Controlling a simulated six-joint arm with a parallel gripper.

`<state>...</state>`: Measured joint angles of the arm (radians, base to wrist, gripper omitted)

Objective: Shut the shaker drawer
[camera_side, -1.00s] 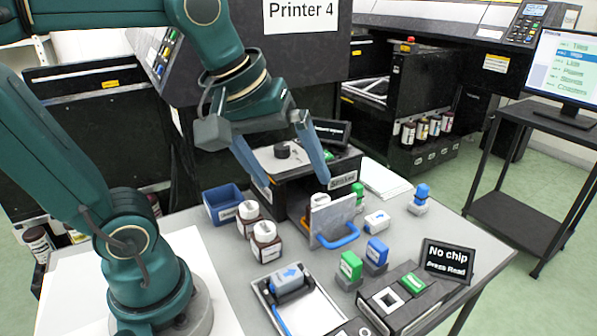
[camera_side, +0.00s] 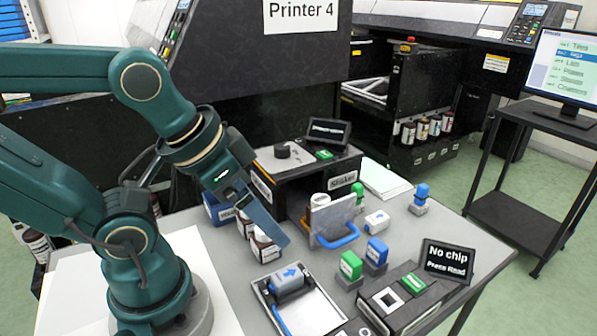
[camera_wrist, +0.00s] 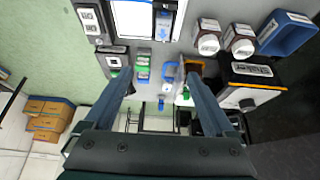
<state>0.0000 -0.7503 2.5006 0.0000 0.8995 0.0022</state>
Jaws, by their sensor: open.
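The shaker (camera_side: 290,165) is a black box with a light top, a dark round knob and a "Shaker" label. Its drawer stands pulled out toward the front, with a grey front panel (camera_side: 333,215) and a blue loop handle (camera_side: 338,238). A white-capped bottle (camera_side: 320,199) shows behind the panel, in the drawer. My gripper (camera_side: 275,230) is left of the drawer, pointing down and right, apart from the handle. In the wrist view, my gripper (camera_wrist: 158,82) has its fingers wide apart with nothing between them. The shaker (camera_wrist: 245,85) lies right of the fingers there.
Ink bottles (camera_side: 262,248) and a blue bin (camera_side: 212,212) stand left of the drawer, partly behind my gripper. A tray with a blue-marked block (camera_side: 288,280) lies in front. Green and blue blocks (camera_side: 351,264) stand right of it, near a "No chip" display (camera_side: 448,260).

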